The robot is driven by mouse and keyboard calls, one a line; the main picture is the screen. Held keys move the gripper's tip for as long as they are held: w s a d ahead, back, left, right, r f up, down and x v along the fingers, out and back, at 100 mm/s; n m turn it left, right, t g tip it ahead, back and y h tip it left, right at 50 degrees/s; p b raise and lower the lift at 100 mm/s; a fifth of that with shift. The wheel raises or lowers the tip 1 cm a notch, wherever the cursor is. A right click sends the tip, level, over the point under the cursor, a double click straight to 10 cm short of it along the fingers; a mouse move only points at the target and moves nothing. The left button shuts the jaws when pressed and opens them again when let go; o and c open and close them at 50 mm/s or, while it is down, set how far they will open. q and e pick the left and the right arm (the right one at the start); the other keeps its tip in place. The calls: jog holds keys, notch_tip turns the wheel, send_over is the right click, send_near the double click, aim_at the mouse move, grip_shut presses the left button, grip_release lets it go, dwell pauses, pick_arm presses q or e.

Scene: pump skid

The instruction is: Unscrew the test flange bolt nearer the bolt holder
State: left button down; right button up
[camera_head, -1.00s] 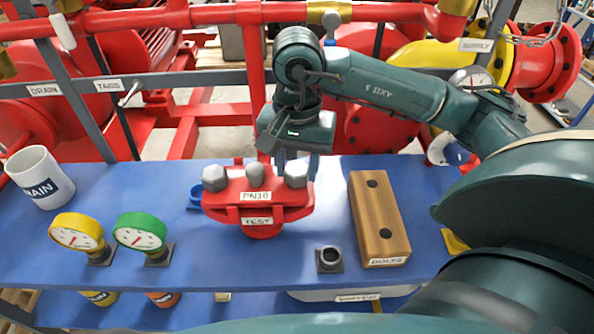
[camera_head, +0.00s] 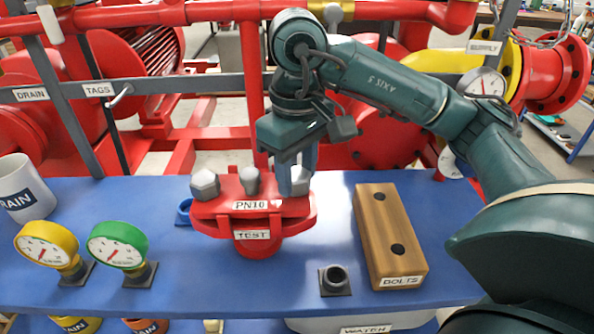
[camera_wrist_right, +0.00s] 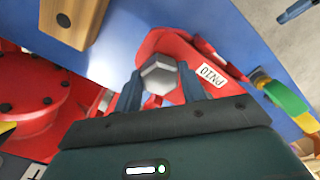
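The red test flange (camera_head: 215,208), labelled PN10 and TEST, stands on the blue bench. Grey hex bolts sit at its left end (camera_head: 205,184) and right end (camera_head: 302,187), with a smaller grey piece (camera_head: 249,181) between. The wooden bolt holder (camera_head: 375,236), labelled BOLTS, is to the right, so the right bolt is nearer it. My right gripper (camera_head: 297,183) points down at this bolt, one finger partly covering it. In the right wrist view its fingers (camera_wrist_right: 160,84) stand apart on either side of the hex head (camera_wrist_right: 158,74); no firm contact shows. My left gripper is out of view.
A yellow gauge (camera_head: 45,243), a green gauge (camera_head: 118,243) and a white mug (camera_head: 22,188) stand on the left. A small dark socket (camera_head: 335,279) stands before the holder. Red pipework and a grey rail (camera_head: 190,82) lie behind the bench.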

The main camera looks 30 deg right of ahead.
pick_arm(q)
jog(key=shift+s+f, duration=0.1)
pick_arm(e)
jog(key=o, duration=0.5)
pick_arm(q)
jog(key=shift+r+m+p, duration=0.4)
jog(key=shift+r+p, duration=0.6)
jog(key=shift+p, duration=1.05)
pick_arm(e)
jog(key=shift+r, duration=6.6)
